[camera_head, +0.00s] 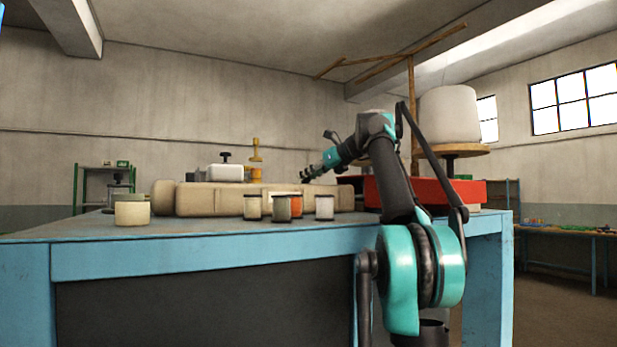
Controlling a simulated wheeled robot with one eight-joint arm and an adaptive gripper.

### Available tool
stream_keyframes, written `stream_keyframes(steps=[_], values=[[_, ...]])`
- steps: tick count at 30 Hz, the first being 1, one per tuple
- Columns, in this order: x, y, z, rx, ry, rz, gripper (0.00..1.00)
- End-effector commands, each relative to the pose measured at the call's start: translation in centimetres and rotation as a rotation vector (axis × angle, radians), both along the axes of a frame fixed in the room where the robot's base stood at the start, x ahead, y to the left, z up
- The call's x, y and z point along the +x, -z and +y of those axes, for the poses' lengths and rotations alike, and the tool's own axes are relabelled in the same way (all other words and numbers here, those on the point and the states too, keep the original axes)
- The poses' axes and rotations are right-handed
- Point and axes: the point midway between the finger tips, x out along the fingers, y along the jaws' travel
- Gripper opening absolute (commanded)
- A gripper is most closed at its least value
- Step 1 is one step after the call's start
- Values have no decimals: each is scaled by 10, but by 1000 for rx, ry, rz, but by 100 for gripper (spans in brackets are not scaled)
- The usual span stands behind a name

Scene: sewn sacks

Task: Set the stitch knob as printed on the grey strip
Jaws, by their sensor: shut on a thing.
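A long beige machine body (225,200) lies on the blue table. My gripper (306,179) reaches in from the right, low over the right part of the machine's top. It is small and dark in this view. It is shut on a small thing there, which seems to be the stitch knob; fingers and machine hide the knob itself. The knob's pointer and marks cannot be seen. The grey strip and its print cannot be made out.
Several thread spools, including a grey-green one (282,208) and a whitish one (324,207), stand along the machine's front. A cream pot (132,210) stands at the left. A red box (425,192) lies right, behind my arm. The blue table (190,255) is clear along its front edge.

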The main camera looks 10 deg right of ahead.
Motion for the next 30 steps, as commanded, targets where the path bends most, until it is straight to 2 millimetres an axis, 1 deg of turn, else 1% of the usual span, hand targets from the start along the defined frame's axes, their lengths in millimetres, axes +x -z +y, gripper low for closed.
stream_keyframes(steps=[6, 12, 24, 25, 27, 30], values=[[3, -1, -3, 0, -126, -1, 1], [3, -1, -2, 4, -200, -2, 1], [2, -1, -2, 2, -217, -4, 1], [2, -1, -2, 2, -217, -4, 32], [2, -1, -2, 2, -217, -4, 41], [2, -1, -2, 2, -217, -3, 51]])
